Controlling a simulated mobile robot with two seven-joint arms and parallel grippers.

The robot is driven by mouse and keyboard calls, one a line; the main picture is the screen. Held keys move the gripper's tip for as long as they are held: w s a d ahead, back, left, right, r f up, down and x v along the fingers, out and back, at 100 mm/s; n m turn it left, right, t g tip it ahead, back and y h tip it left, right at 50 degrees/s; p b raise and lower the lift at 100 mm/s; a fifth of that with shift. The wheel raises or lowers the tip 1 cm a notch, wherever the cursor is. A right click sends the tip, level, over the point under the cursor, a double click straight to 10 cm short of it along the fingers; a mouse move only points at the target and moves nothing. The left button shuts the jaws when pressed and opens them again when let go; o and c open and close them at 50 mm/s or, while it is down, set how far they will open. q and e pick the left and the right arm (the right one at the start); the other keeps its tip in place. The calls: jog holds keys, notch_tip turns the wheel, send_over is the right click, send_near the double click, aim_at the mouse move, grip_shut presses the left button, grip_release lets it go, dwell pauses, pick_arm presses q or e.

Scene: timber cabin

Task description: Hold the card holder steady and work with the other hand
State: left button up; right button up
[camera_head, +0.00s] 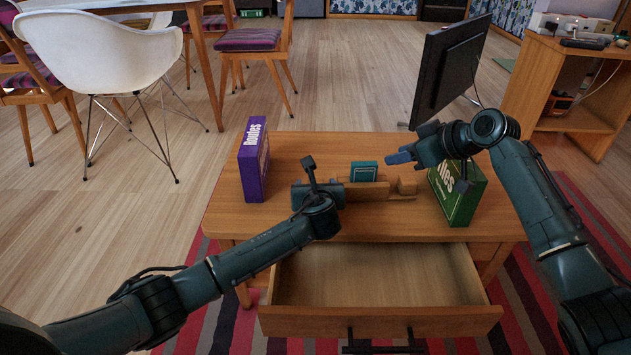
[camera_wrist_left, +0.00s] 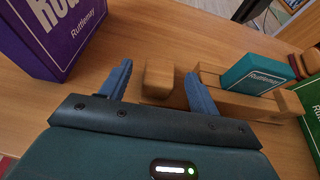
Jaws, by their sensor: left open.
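The wooden card holder (camera_head: 382,190) lies on the small table, with a teal box marked Ruttleney (camera_head: 364,172) standing in it. In the left wrist view the holder (camera_wrist_left: 240,105) also shows, with the teal box (camera_wrist_left: 254,74). My left gripper (camera_wrist_left: 158,74) is open, one blue finger on each side of the holder's wooden end block (camera_wrist_left: 158,78), with a visible gap at each finger. In the head view its fingers are hidden behind its own body. My right gripper (camera_head: 398,157) is above the right end of the holder, apart from it; its finger gap is unclear.
A purple box (camera_head: 253,160) stands at the left of the table (camera_head: 300,142), a green box (camera_head: 462,190) at the right, partly behind my right arm. The drawer (camera_head: 380,275) is open and empty in front. A monitor (camera_head: 448,68) stands behind.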

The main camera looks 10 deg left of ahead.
pick_arm(q)
jog(key=shift+x, duration=1.85)
jog(key=shift+c, duration=0.4)
jog(key=c, duration=1)
jog(key=shift+c, duration=0.2)
pick_arm(e)
notch_tip(320, 180, up, 7)
notch_tip(320, 180, up, 7)
jog(key=shift+o, duration=0.2)
